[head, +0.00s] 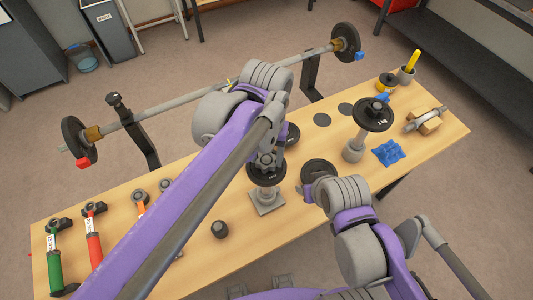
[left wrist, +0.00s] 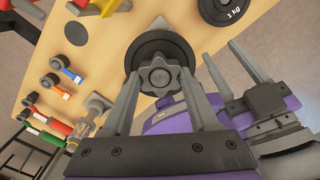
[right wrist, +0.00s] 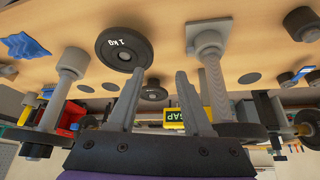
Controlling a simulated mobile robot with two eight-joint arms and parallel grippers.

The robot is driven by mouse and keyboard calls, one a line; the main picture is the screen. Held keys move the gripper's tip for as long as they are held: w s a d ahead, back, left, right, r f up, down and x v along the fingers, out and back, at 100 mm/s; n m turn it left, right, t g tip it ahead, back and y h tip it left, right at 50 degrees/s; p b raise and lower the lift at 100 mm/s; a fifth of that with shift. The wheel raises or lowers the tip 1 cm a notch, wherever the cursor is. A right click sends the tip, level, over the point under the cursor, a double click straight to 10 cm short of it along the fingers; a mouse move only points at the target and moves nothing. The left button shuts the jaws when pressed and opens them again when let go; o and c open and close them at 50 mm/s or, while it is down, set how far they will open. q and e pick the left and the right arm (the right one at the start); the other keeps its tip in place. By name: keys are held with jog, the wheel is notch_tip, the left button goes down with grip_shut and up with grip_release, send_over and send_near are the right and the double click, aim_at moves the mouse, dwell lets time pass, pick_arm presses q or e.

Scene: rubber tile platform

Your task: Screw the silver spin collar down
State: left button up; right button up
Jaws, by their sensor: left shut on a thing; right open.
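The silver spin collar (head: 264,160) is a grey star-shaped knob on top of a black plate (head: 267,175) carried by an upright stand with a square base (head: 268,205). In the left wrist view the collar (left wrist: 158,75) sits between my left fingers, above the dark plate (left wrist: 180,48). My left gripper (left wrist: 158,85) is shut on it from above; in the head view my left arm partly hides it. My right gripper (right wrist: 158,95) is open and empty, apart from the stand, which shows in the right wrist view (right wrist: 207,45). In the head view its fingers are hidden.
A second stand with a plate (head: 373,113), a blue cloth (head: 388,153) and a wooden cradle (head: 424,122) are at the table's right. Colored-handled tools (head: 95,240) lie at the left. A loose plate (head: 319,170) lies near my right arm. A barbell (head: 210,93) stands behind the table.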

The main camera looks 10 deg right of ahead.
pick_arm(q)
jog(key=shift+m, duration=0.4)
jog(key=o, duration=1.5)
jog(key=shift+c, duration=0.7)
